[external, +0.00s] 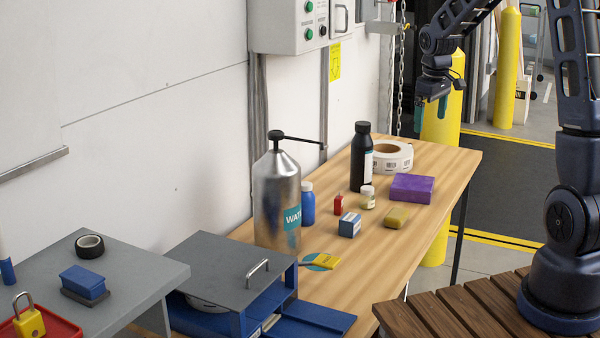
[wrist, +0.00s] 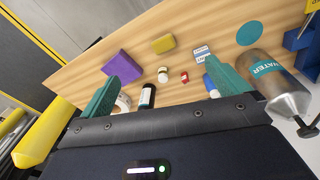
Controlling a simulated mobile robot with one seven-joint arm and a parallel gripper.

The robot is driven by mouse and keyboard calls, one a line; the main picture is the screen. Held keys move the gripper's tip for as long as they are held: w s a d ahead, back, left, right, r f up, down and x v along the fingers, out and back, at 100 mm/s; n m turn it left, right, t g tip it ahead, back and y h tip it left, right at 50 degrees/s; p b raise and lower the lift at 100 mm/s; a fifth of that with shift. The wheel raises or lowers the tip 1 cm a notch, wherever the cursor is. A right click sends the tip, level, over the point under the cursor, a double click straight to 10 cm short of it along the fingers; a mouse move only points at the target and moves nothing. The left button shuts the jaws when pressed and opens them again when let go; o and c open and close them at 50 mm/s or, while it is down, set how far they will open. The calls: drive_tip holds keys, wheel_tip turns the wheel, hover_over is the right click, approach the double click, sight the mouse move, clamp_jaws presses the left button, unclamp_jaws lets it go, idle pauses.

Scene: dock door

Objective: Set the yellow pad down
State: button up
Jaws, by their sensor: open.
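The yellow pad (external: 396,218) is a small dull-yellow block lying flat on the wooden table, in front of the purple block and right of the blue-and-white box. In the wrist view, the yellow pad (wrist: 163,43) lies in the upper middle, beyond the fingertips and apart from them. My gripper (external: 431,112) is raised beyond the far end of the table, its teal fingers pointing down. In the wrist view, my gripper (wrist: 172,75) has its fingers wide apart with nothing held between them.
A purple block (external: 412,187), tape roll (external: 393,158), black bottle (external: 361,165), small jar (external: 367,202), red item (external: 338,205), blue-and-white box (external: 349,228), blue bottle (external: 308,208) and steel water bottle (external: 278,190) crowd the table. A yellow post (external: 440,150) stands behind.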

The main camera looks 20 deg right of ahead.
drive_tip(key=s+d+r+m+t, duration=0.1)
drive_tip(key=s+d+r+m, duration=0.15)
drive_tip(key=s+r, duration=1.1)
drive_tip(key=s+m+t, duration=0.2)
drive_tip(key=s+m, duration=0.1)
drive_tip(key=s, duration=1.7)
drive_tip(key=shift+d+r, duration=0.15)
drive_tip(key=shift+r, duration=0.3)
